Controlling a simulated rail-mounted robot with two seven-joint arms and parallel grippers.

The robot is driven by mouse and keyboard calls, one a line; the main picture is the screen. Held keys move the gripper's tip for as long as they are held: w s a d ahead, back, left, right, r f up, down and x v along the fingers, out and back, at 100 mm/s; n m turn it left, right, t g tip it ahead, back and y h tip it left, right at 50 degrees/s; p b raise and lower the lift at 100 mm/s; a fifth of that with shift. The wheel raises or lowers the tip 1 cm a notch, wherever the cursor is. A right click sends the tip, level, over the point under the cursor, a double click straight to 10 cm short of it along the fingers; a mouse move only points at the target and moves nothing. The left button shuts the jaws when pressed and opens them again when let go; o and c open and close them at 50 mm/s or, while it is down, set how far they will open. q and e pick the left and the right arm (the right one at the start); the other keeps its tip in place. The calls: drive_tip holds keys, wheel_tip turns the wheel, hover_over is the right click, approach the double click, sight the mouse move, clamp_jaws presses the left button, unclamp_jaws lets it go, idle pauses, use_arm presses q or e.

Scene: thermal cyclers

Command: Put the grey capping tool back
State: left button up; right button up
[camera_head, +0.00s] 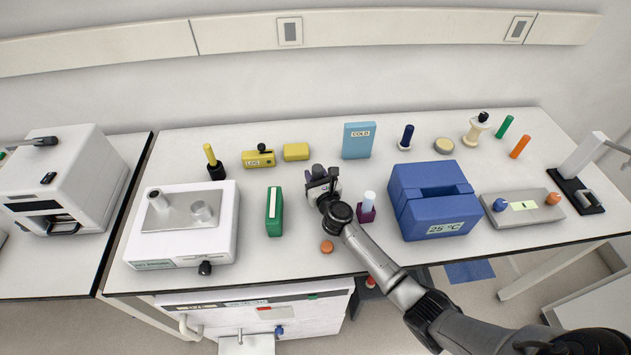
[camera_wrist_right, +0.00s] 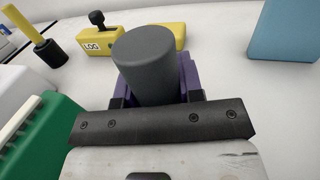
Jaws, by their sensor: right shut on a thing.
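My right gripper (camera_head: 322,183) is over the middle of the bench, shut on the grey capping tool (camera_wrist_right: 147,65). In the right wrist view the tool is a dark grey upright cylinder between the fingers (camera_wrist_right: 155,94). My left gripper is not in view.
A green box (camera_head: 274,212) is to the left, an orange cap (camera_head: 327,247) in front. A blue box (camera_head: 432,200) stands farther right; a yellow LOG block (camera_head: 258,159) is behind left.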

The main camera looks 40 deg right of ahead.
drive_tip(key=shift+f, duration=0.75)
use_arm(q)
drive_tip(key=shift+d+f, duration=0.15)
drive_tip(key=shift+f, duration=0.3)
use_arm(e)
drive_tip(key=shift+r, duration=0.1)
drive_tip(key=shift+f+b, duration=0.2)
drive_tip(key=shift+b, duration=0.1)
drive_tip(key=o, duration=0.8)
drive_tip(key=shift+c, duration=0.2)
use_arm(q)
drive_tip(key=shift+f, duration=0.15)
